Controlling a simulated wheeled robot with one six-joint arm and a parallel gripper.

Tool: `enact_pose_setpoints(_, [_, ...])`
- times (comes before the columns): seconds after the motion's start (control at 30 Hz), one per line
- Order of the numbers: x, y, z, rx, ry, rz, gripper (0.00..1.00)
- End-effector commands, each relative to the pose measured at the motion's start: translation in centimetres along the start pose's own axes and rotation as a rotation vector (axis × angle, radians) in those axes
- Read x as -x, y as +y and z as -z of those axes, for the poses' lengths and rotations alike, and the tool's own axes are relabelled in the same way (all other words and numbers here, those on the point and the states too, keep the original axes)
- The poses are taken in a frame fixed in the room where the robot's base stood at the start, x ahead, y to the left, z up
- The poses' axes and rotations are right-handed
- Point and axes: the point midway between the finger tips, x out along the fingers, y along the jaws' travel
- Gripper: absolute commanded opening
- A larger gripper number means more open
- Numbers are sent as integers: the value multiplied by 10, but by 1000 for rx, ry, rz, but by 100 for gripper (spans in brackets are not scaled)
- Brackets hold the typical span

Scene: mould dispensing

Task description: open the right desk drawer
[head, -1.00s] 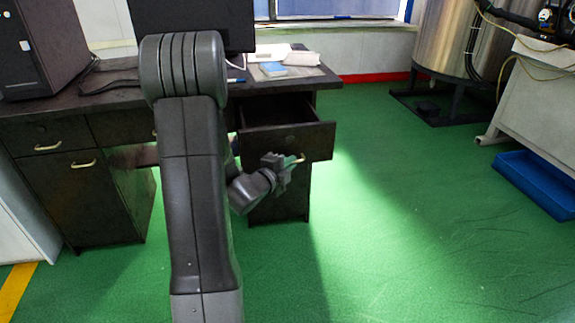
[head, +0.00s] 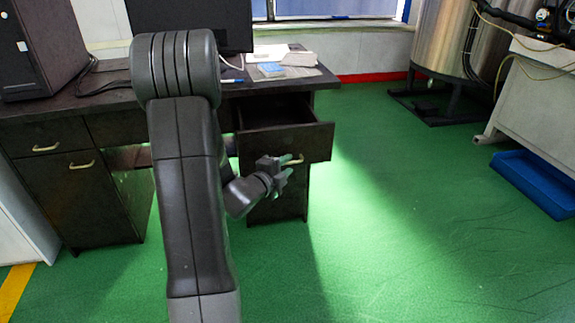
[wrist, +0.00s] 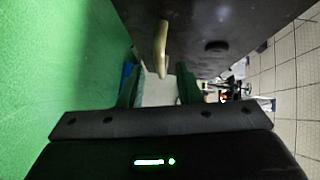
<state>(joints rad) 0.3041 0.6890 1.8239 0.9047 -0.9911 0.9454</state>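The right desk drawer (head: 270,143) is pulled out from the dark desk (head: 318,82), and its dark, empty-looking inside shows from above. Its pale curved handle (head: 296,160) is on the drawer front and shows in the wrist view too (wrist: 162,45). My gripper (head: 287,166) is in front of the drawer, close to the handle. In the wrist view the two fingers (wrist: 157,88) are apart, and the handle stands just ahead of the gap between them. Nothing is held between the fingers. Exact contact with the handle cannot be told.
A monitor (head: 190,22), a computer tower (head: 38,45) and a small blue item (head: 271,70) are on the desk. A left cabinet (head: 75,190) is closed. Green floor (head: 400,220) to the right is clear up to a blue bin (head: 535,183).

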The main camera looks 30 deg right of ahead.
Motion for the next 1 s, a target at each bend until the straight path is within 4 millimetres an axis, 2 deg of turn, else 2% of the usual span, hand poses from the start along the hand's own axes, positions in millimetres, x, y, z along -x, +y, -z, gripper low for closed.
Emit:
enact_pose_setpoints(0.3, [73,-3,-1,2,-5,0,31])
enact_pose_setpoints(0.5, [107,-1,-1,2,-4,0,31])
enact_pose_setpoints(0.7, [123,-1,0,0,-2,0,31])
enact_pose_setpoints(1.0, [126,0,0,0,0,0,31])
